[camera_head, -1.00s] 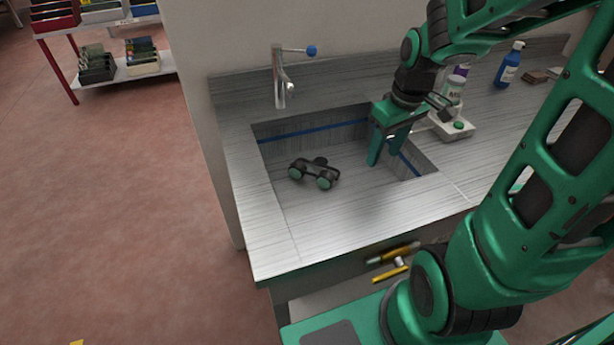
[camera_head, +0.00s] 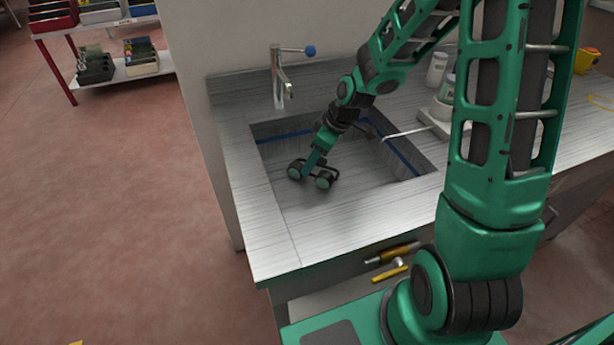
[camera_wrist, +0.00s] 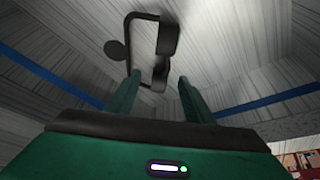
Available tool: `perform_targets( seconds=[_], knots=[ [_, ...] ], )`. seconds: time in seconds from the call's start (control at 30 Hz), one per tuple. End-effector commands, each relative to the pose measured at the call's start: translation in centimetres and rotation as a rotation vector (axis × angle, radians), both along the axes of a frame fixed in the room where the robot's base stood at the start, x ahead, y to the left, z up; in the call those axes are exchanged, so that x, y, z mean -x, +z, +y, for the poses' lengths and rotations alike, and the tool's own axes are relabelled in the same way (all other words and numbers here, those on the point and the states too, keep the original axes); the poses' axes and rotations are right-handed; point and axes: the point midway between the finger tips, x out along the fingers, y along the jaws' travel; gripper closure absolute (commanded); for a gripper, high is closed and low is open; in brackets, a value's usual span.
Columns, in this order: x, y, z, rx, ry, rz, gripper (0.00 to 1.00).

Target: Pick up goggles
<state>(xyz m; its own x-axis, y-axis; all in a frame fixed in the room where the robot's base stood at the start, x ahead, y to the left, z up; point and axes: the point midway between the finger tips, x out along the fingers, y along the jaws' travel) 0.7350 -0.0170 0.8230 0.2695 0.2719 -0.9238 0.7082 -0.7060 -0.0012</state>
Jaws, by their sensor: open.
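In the wrist view the goggles (camera_wrist: 160,55) show dark beyond the fingertips, with part of the frame in line with the gap. My gripper (camera_wrist: 158,85) has its fingers apart, and nothing is clearly held between them. Whether a finger touches the goggles I cannot tell.
The basin walls with a blue stripe (camera_wrist: 50,72) surround the gripper. A faucet (camera_head: 281,80) with a blue-tipped lever stands behind the basin. A white device (camera_head: 432,122) and a white container (camera_head: 436,70) stand on the counter at the right.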

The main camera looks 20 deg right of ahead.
Motion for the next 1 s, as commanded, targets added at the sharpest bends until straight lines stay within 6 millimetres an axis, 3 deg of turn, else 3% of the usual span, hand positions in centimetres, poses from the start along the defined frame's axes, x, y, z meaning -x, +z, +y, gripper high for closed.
perform_targets(
  seconds=[0.17,0.5,0.83,1.0],
  knots=[
    [-0.2,-1.0,0.3,0.001,0.000,0.002,0.52],
    [-1.0,-4.7,1.4,0.000,-0.001,0.002,0.52],
    [-1.2,-5.1,1.5,0.001,-0.001,0.000,0.52],
    [-1.2,-5.1,1.5,0.001,-0.001,0.000,0.91]
  ],
)
